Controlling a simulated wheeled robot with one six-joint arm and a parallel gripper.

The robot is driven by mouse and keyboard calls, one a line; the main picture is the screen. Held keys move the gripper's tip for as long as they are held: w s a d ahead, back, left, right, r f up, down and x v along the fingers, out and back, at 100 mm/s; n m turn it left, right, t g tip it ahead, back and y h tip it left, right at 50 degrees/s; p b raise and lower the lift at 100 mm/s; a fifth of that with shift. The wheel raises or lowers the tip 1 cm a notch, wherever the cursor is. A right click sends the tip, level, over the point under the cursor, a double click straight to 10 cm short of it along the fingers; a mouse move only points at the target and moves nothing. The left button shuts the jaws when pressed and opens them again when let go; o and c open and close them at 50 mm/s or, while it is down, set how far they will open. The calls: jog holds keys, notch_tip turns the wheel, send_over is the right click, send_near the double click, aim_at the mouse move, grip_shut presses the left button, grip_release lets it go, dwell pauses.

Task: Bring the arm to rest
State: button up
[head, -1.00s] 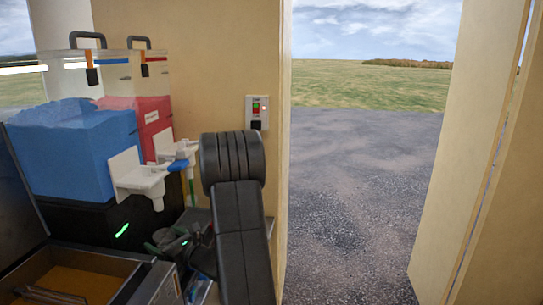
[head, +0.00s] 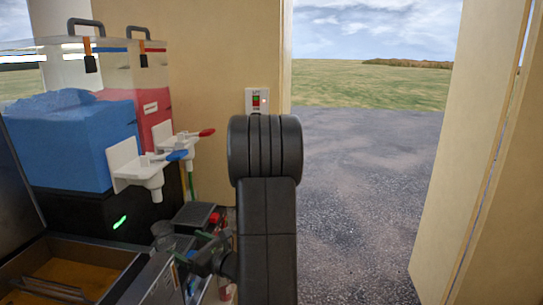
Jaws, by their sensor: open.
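My dark arm (head: 265,235) stands upright in the middle of the head view, with a thick ribbed joint at its top. Low on its left side, my gripper (head: 182,258) shows small and dark with a thin green line. It is open, and no held thing shows. It is partly lost against the dark items behind it, so its fingertips are hard to make out.
Left of the arm stands a slush machine with a blue tank (head: 62,150), a red tank (head: 156,112) and white taps (head: 135,168). An open metal tray (head: 20,272) lies front left. A switch box (head: 254,97) is on the wall. The doorway (head: 365,180) at right is clear.

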aim_at(157, 226)
jog(key=p+x, duration=0.1)
jog(key=x, duration=0.2)
jog(key=p+x, duration=0.1)
jog(key=x, duration=0.3)
jog(key=p+x, duration=0.1)
jog(key=x, duration=0.3)
jog(key=shift+r, duration=0.4)
jog(key=shift+r+p, duration=0.2)
jog(key=shift+p, duration=0.3)
jog(key=s+d, duration=0.1)
jog(key=d, duration=1.3)
jog(key=shift+s+d, duration=0.2)
jog(key=shift+s, duration=0.15)
